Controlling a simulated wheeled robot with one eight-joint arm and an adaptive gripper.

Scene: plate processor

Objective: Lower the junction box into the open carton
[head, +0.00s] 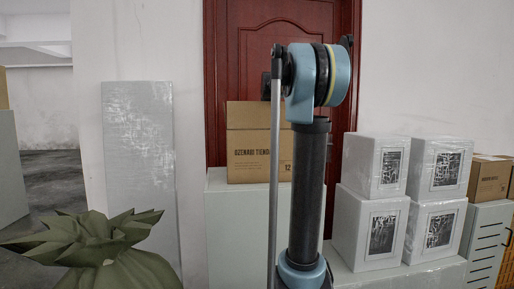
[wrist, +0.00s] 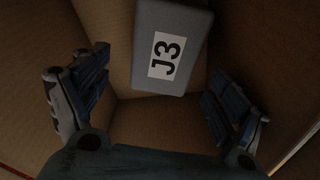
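In the wrist view, the junction box (wrist: 172,50) is a grey block with a white label reading J3. It lies inside the brown cardboard carton (wrist: 145,118), close to the carton's walls and slightly tilted in the picture. My gripper (wrist: 158,78) has its two fingers spread wide, with clear gaps between them and the box. In the head view, a brown carton (head: 246,143) with printed text stands on a pale pedestal, partly covered by my arm. The junction box and my gripper cannot be made out there.
White wrapped boxes (head: 370,236) with dark labels are stacked at the right. More brown cartons (head: 488,178) stand at the far right. A pale panel (head: 139,155) leans on the wall at left, behind a green plant-like sack (head: 100,250). A red door (head: 240,55) is behind the carton.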

